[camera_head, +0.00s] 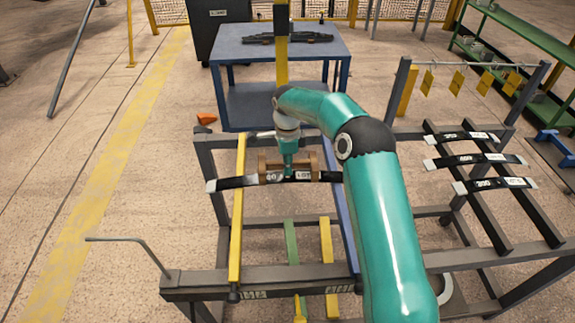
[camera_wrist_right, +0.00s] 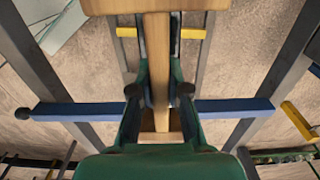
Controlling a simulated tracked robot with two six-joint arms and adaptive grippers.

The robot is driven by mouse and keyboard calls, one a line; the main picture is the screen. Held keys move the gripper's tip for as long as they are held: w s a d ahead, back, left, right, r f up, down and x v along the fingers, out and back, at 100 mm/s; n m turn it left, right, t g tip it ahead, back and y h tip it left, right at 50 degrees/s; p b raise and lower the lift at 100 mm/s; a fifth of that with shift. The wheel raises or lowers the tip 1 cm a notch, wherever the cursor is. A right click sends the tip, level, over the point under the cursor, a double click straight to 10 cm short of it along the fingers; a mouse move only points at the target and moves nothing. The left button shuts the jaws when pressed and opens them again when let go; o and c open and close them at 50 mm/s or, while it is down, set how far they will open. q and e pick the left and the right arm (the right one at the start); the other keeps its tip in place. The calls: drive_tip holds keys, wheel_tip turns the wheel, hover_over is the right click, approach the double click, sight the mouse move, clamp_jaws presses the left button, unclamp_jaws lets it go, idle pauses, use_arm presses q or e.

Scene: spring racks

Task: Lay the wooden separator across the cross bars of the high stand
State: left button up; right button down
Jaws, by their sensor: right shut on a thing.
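The wooden separator (camera_head: 266,166) is a light brown piece with blocks at its ends. My right gripper (camera_head: 289,172) is shut on its middle, seen from above. In the right wrist view, the separator's long wooden bar (camera_wrist_right: 157,65) runs between the fingers of the gripper (camera_wrist_right: 160,105). The high stand (camera_head: 205,160) is a dark frame with a yellow bar (camera_head: 237,215) and a blue bar (camera_head: 341,205). The separator is between these bars in the head view, over a dark labelled leaf spring (camera_head: 235,183). I cannot tell whether it touches anything below. My left gripper is out of view.
A rack at the right holds several labelled leaf springs (camera_head: 478,160). A blue table (camera_head: 240,50) with dark parts stands behind. Yellow tags (camera_head: 457,82) hang from a rail at right. A bent rod (camera_head: 125,239) sticks out at the left front.

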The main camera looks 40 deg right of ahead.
drive_tip(key=shift+f+b, duration=0.7)
drive_tip(key=shift+f, duration=0.35)
drive_tip(key=c, duration=1.1)
unclamp_jaws()
wheel_tip(320, 180, up, 12)
drive_tip(key=shift+f, duration=0.1)
